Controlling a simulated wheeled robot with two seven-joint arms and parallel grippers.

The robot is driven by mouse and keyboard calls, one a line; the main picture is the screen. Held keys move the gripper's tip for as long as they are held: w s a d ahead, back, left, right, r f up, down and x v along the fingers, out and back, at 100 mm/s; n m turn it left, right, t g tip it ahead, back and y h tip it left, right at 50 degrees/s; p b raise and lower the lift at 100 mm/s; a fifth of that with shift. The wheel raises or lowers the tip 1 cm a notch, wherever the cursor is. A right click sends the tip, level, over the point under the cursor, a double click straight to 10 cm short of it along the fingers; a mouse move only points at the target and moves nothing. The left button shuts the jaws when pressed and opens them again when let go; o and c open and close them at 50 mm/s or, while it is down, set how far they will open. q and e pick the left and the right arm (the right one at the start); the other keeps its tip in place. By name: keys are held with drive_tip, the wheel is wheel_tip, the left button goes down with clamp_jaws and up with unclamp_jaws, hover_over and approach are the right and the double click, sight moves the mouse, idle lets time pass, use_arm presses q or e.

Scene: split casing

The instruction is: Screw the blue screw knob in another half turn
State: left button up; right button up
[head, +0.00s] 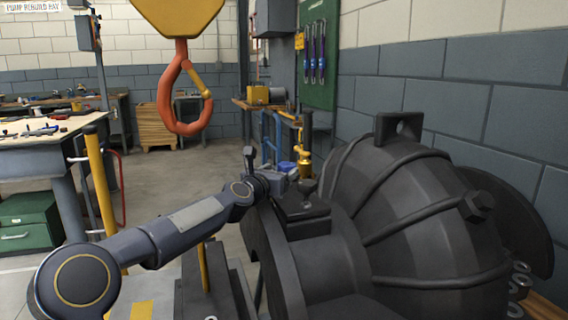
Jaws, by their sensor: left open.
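The big dark split casing (425,215) fills the right side of the head view, with a flange and a dark block (300,203) on its near left side. My left arm reaches in from the lower left. My left gripper (290,178) is at the block's far side, open, small in the picture and seen from behind. A small blue piece (287,166), perhaps the blue screw knob, shows just beyond the gripper. I cannot tell whether the fingers are around it or touch it. My right gripper is not in view.
An orange hook (184,95) hangs from a yellow block above the arm. A workbench (50,130) and green cabinet (28,222) stand at left. A yellow post (101,180) stands near my arm. Open floor lies behind, below the hook.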

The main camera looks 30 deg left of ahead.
sight(283, 169)
use_arm(q)
drive_tip(key=shift+w+a+p, duration=0.1)
drive_tip(key=shift+w+p, duration=0.35)
drive_tip(key=shift+w, duration=1.25)
drive_tip(key=c, duration=1)
drive_tip(key=shift+f, duration=0.1)
